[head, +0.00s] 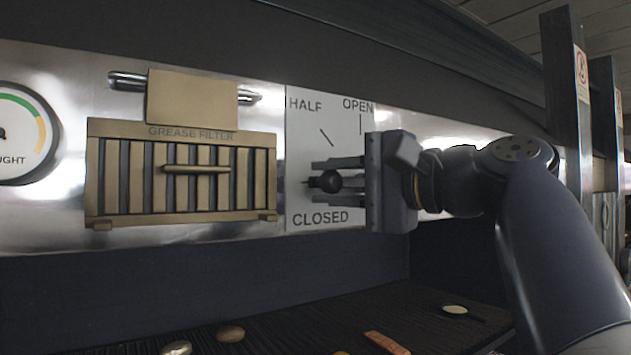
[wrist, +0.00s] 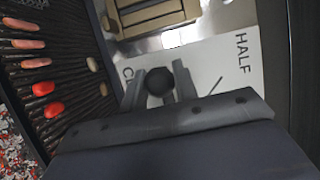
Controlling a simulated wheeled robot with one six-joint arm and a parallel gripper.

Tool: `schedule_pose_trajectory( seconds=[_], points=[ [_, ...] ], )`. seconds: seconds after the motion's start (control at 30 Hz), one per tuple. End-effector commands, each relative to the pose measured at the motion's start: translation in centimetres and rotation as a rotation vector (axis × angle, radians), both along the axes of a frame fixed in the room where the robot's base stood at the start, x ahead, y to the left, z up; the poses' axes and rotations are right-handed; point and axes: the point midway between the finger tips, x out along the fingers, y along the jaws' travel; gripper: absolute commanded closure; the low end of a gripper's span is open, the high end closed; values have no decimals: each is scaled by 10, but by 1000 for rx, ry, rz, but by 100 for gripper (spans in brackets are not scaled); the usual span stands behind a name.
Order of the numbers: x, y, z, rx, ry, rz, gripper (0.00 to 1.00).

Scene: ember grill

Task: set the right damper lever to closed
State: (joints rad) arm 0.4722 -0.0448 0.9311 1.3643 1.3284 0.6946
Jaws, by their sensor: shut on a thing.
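The damper lever's dark round knob (head: 328,181) stands in front of a pale plate (head: 300,140) marked HALF, OPEN and CLOSED. The knob is level with a short dark mark at its left, just above the word CLOSED and well below the HALF and OPEN ticks. My gripper (head: 316,181) reaches in from the right and is shut on the knob, one finger above it and one below. In the wrist view the knob (wrist: 157,78) sits between my two fingers. The lever's shaft and pivot are hidden behind my gripper.
Left of the plate is a brass grease filter (head: 180,178) with a handle, and a round draught gauge (head: 20,130). Below lies a dark grill (head: 270,335) with several food pieces. A post (head: 566,90) stands at the right.

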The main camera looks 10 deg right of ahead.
Motion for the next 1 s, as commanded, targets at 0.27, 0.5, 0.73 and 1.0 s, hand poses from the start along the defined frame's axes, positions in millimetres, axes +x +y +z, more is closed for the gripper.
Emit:
schedule_pose_trajectory(
  seconds=[0.27,0.5,0.73,1.0],
  points=[
    [1,0,-4,-4,9,1,63],
    [1,0,-3,-3,6,1,52],
    [-2,-3,-2,-1,4,-1,52],
    [-21,-24,-3,-2,3,-6,52]
  ],
)
